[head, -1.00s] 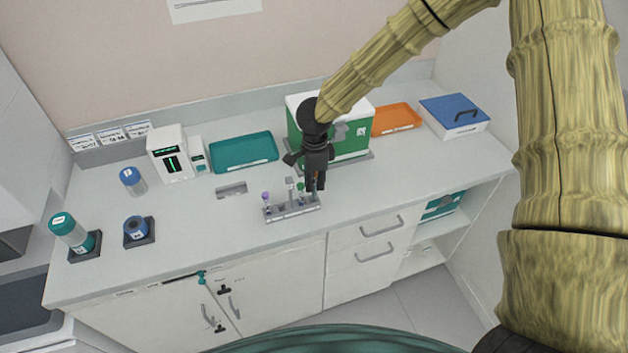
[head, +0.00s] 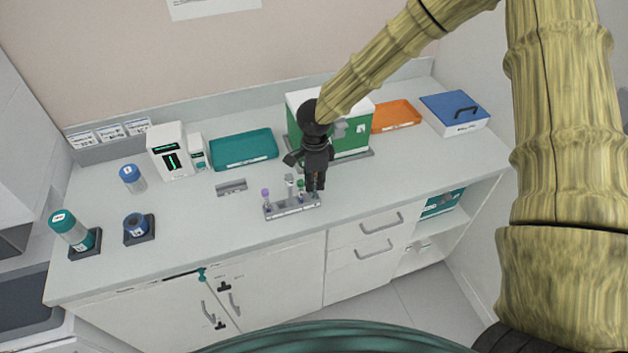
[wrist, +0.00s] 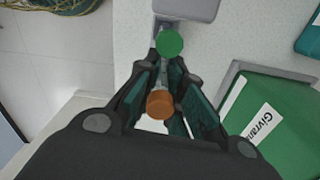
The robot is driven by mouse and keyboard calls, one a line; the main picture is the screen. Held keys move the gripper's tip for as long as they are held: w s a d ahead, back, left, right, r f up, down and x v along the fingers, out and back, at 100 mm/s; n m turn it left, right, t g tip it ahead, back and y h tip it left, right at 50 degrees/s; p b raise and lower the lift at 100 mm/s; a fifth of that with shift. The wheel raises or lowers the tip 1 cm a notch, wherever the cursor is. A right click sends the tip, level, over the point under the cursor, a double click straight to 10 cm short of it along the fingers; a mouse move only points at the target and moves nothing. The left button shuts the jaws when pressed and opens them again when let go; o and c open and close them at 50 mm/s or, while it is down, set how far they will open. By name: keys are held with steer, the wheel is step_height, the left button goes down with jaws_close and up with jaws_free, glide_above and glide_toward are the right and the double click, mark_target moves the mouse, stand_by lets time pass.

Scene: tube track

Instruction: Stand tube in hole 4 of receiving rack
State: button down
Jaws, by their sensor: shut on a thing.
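My gripper (head: 315,187) is over the right end of a long grey rack (head: 292,208) near the counter's front. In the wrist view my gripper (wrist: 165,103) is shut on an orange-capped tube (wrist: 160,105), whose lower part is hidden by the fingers. A green-capped tube (head: 301,184) stands in the rack just left of my fingers; its green cap (wrist: 170,43) shows ahead of them in the wrist view. A purple-capped tube (head: 265,193) stands at the rack's left end. I cannot tell whether the held tube's bottom is in a hole.
A green and white box (head: 350,140) stands close behind my gripper. A small grey block (head: 231,187) lies left of the rack. A teal tray (head: 244,150) and an orange tray (head: 396,115) are farther back. The counter right of the rack is clear.

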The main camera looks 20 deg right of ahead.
steer(key=shift+f, duration=0.55)
steer(key=c, duration=1.5)
jaws_free()
step_height(320, 180, up, 12)
